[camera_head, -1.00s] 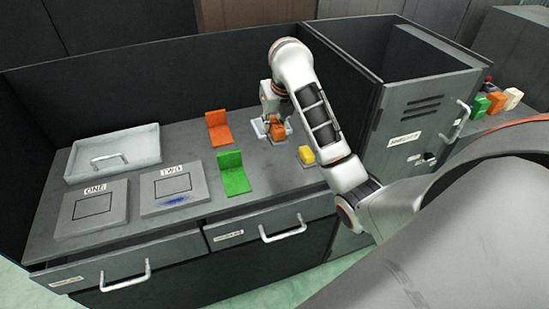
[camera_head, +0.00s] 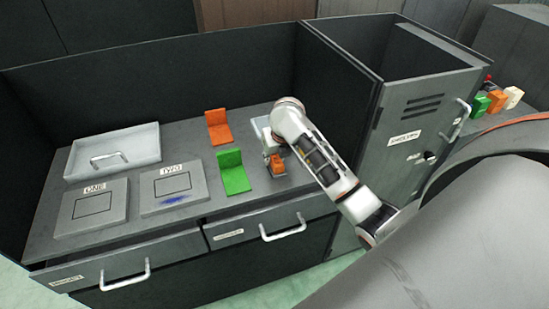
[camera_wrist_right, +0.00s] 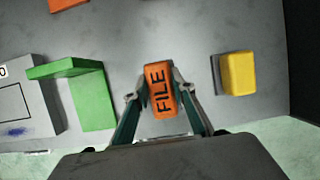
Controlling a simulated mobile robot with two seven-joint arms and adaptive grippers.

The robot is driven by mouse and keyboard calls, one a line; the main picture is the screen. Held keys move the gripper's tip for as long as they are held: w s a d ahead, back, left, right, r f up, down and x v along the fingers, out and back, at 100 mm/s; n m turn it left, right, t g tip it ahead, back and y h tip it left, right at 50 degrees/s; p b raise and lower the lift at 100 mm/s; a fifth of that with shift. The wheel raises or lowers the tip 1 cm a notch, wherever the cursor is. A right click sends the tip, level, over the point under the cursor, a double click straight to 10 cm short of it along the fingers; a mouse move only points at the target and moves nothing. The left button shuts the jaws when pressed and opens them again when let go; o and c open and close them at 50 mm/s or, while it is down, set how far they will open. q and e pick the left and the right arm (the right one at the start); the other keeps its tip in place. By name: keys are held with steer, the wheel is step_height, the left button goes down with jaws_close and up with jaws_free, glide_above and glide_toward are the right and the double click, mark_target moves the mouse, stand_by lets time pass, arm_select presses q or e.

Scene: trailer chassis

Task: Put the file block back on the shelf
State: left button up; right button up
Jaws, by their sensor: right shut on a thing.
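The orange file block (camera_head: 277,164), with the word FILE on its face, is between the fingers of my right gripper (camera_head: 276,168). The right wrist view shows the file block (camera_wrist_right: 159,92) clasped by both fingers of the right gripper (camera_wrist_right: 160,84). It is over the counter, right of the green L-shaped stand (camera_head: 233,174); I cannot tell its height above the surface. A ledge at the far right, beyond the locker, bears a green, an orange and a cream block (camera_head: 513,97); I cannot tell if this is the shelf. My left gripper is not in view.
An orange L-shaped stand (camera_head: 218,127) is behind the green one. A yellow block (camera_wrist_right: 239,73) lies right of the gripper in the wrist view. Pads ONE (camera_head: 80,222) and TWO (camera_head: 158,203) and a tray (camera_head: 140,145) are at left. The locker (camera_head: 420,120) rises at right.

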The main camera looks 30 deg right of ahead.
steer(key=shift+f, duration=0.15)
steer(key=o, duration=1)
steer(key=shift+o, duration=0.2)
steer(key=v, duration=1.2)
steer(key=shift+s+a, duration=0.1)
steer(key=shift+s, duration=0.05)
